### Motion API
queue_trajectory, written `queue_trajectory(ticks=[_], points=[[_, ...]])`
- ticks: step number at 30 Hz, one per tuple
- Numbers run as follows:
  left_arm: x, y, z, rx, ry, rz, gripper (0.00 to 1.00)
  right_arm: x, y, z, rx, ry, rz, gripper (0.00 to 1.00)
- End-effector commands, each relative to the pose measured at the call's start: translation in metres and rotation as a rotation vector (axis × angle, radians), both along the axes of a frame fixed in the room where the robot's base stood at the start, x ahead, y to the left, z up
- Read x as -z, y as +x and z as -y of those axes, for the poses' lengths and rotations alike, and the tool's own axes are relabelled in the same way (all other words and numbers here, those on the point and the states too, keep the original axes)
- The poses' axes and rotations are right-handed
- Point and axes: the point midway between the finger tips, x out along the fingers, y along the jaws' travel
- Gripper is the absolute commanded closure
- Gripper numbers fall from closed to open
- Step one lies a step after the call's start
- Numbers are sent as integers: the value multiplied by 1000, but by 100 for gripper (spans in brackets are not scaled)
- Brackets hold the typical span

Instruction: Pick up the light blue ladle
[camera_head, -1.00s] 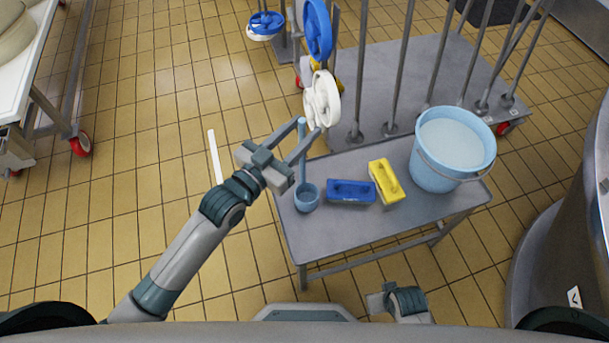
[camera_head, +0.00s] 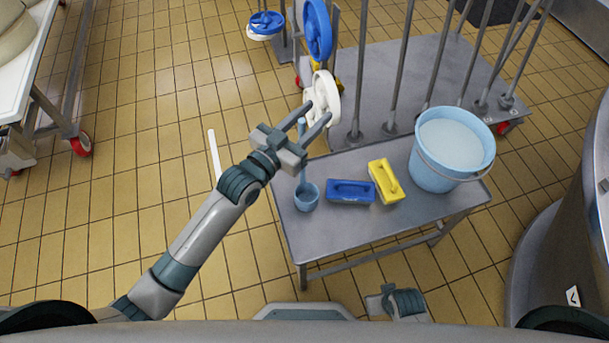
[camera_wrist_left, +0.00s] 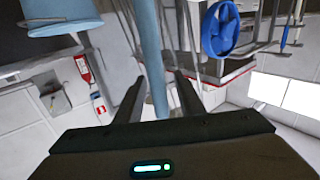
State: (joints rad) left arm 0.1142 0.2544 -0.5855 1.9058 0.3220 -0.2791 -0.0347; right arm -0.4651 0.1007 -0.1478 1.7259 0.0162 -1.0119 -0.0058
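The light blue ladle (camera_head: 306,198) stands upright on the near left part of the metal table, its cup at the bottom and its thin handle rising toward my left gripper. My left gripper (camera_head: 318,112) is open at the upper handle. In the left wrist view the ladle's handle (camera_wrist_left: 149,50) shows between the two spread fingers (camera_wrist_left: 160,98), nearer the left one. I cannot tell whether a finger touches it. A grey and teal part of my right arm shows at the bottom of the head view; its fingers cannot be made out.
The metal table (camera_head: 330,240) also holds a blue brush (camera_head: 351,191), a yellow brush (camera_head: 385,181) and a light blue bucket (camera_head: 450,155). Several poles stand behind them. A white wheel-shaped item (camera_head: 322,97) hangs just behind my left gripper. The tiled floor at left is mostly clear.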

Motion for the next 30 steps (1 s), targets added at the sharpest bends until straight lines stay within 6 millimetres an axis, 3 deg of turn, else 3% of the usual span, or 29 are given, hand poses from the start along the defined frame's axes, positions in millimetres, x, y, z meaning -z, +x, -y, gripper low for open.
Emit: queue_trajectory(ticks=[2,6,7,20,30], points=[[0,0,0,0,0,0,65,0,0,0,0,0,0,69],[0,0,0,0,0,0,98,0,0,0,0,0,0,69],[0,0,0,0,0,0,100,0,0,0,0,0,0,69],[-5,0,0,0,-1,2,100,0,-3,0,0,0,-3,69],[-47,-3,4,2,-6,3,100,6,-5,0,1,1,-2,69]])
